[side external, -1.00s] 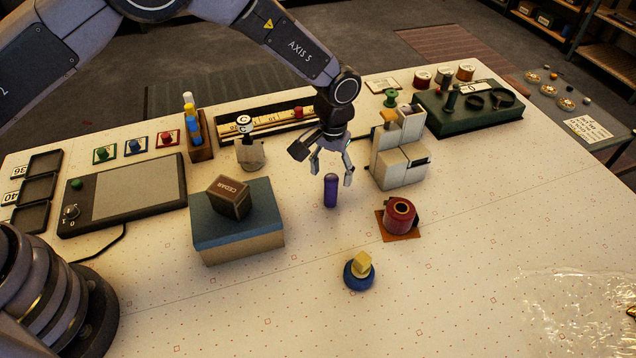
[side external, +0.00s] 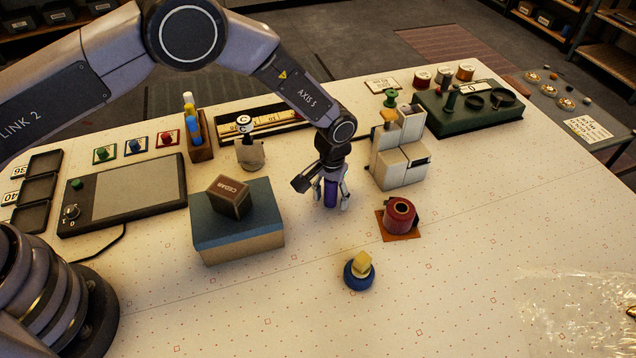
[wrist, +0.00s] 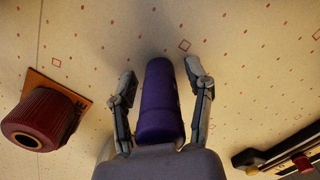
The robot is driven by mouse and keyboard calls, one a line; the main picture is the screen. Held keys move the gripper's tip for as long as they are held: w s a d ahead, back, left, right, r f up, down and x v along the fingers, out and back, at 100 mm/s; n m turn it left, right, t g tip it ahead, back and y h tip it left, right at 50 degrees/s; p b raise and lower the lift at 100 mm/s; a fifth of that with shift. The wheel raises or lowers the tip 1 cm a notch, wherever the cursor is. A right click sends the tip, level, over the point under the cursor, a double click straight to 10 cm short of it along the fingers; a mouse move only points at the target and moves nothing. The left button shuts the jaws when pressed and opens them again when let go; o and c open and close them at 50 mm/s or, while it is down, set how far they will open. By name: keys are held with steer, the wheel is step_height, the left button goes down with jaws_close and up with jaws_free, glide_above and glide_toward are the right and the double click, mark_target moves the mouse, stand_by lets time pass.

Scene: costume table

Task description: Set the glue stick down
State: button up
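The purple glue stick (side external: 330,192) stands upright on the pale table (side external: 470,290), between the cedar block and the white stepped blocks. My gripper (side external: 331,204) is lowered over it, one finger on each side. In the wrist view the glue stick (wrist: 160,105) lies between the two fingers of my gripper (wrist: 160,76). The fingers are spread, with a narrow gap visible on either side of the stick. My gripper's palm hides one end of it.
A red spool (side external: 399,215) on an orange card is to the right. White stepped blocks (side external: 401,160) stand close behind right. A blue-topped box (side external: 236,236) bearing a cedar block (side external: 229,196) is left. A yellow block on a blue base (side external: 360,271) is in front.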

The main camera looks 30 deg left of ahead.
jaws_close()
steer(key=shift+r, duration=0.2)
step_height(320, 180, up, 8)
steer(key=shift+f, duration=0.15)
steer(key=s+d+r, duration=0.1)
steer(key=s, duration=0.1)
glide_above(286, 313)
step_height(286, 313, down, 5)
steer(key=shift+f, duration=1.9)
